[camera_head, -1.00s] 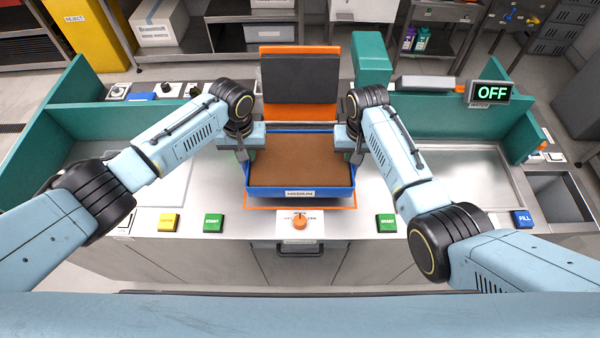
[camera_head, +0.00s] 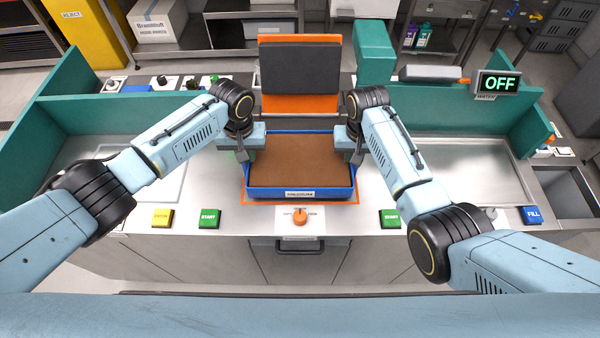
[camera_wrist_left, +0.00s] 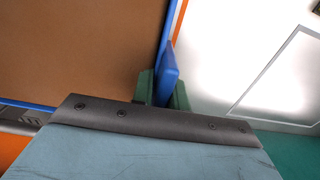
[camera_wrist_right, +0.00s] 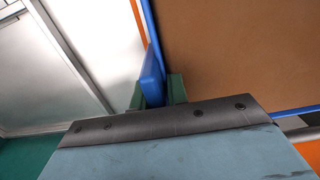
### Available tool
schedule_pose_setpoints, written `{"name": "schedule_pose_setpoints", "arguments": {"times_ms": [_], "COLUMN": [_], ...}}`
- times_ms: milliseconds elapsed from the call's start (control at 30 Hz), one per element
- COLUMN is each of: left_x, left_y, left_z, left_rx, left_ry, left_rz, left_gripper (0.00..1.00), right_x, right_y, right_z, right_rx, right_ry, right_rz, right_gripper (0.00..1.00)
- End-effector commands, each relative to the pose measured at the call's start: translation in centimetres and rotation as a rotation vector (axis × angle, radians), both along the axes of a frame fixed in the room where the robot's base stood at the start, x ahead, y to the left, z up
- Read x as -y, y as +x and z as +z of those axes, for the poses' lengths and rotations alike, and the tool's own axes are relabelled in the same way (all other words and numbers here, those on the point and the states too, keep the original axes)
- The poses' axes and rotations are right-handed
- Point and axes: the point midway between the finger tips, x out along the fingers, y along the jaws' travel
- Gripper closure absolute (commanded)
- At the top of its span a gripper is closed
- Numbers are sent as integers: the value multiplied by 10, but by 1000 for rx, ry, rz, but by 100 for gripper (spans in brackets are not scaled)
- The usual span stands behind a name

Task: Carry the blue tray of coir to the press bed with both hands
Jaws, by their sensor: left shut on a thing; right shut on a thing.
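The blue tray (camera_head: 268,194), filled with level brown coir (camera_head: 302,160), is over the orange-edged press bed (camera_head: 345,204), roughly centred and level. An orange rim shows at its front and sides; I cannot tell whether the tray touches the bed. My left gripper (camera_head: 243,156) is shut on the tray's left side, with a blue tab (camera_wrist_left: 170,70) between its green fingers in the left wrist view. My right gripper (camera_head: 357,158) is shut on the right side, with a matching tab (camera_wrist_right: 152,72) in the right wrist view. The tray's underside is hidden.
The orange press lid (camera_head: 300,104) with a dark plate (camera_head: 300,66) stands open behind the bed. An orange knob (camera_head: 300,217) and green START buttons (camera_head: 209,218) line the front edge. Teal walls (camera_head: 465,152) flank the bench. A display (camera_head: 497,84) reads OFF.

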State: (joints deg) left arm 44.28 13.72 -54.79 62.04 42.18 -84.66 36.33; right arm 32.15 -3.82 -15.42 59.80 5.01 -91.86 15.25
Motion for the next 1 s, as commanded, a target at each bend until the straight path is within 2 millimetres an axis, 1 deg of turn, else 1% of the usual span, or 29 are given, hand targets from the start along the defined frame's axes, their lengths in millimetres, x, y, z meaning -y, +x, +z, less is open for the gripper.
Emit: {"name": "schedule_pose_setpoints", "arguments": {"times_ms": [33, 267, 300, 467, 767, 867, 967, 1000], "left_x": [-1, -1, -1, -1, 0, 0, 0, 0], "left_y": [1, 1, 0, 0, 0, 1, 1, 1], "left_z": [-4, -15, -16, -14, -13, -5, 10, 18], "left_rx": [1, 1, 0, 0, 1, 2, 3, 5], "left_ry": [2, 2, 3, 2, 0, -2, -1, -1], "left_rz": [0, 0, 1, 0, 0, 0, -1, -2], "left_gripper": [100, 100, 83, 63, 63, 63, 63, 63], "right_x": [1, 1, 1, 1, 0, 0, 0, 0], "right_y": [0, 0, 0, 0, 0, 0, 0, 0], "right_z": [-4, -16, -17, -14, -14, -14, -14, -14], "right_rx": [1, 1, -1, 0, 0, 0, 0, 0], "right_ry": [-2, -2, -3, -2, -1, 0, 0, 0], "right_rz": [0, 0, 0, 0, 0, 0, 0, 0], "right_gripper": [100, 100, 83, 63, 63, 63, 63, 63]}}
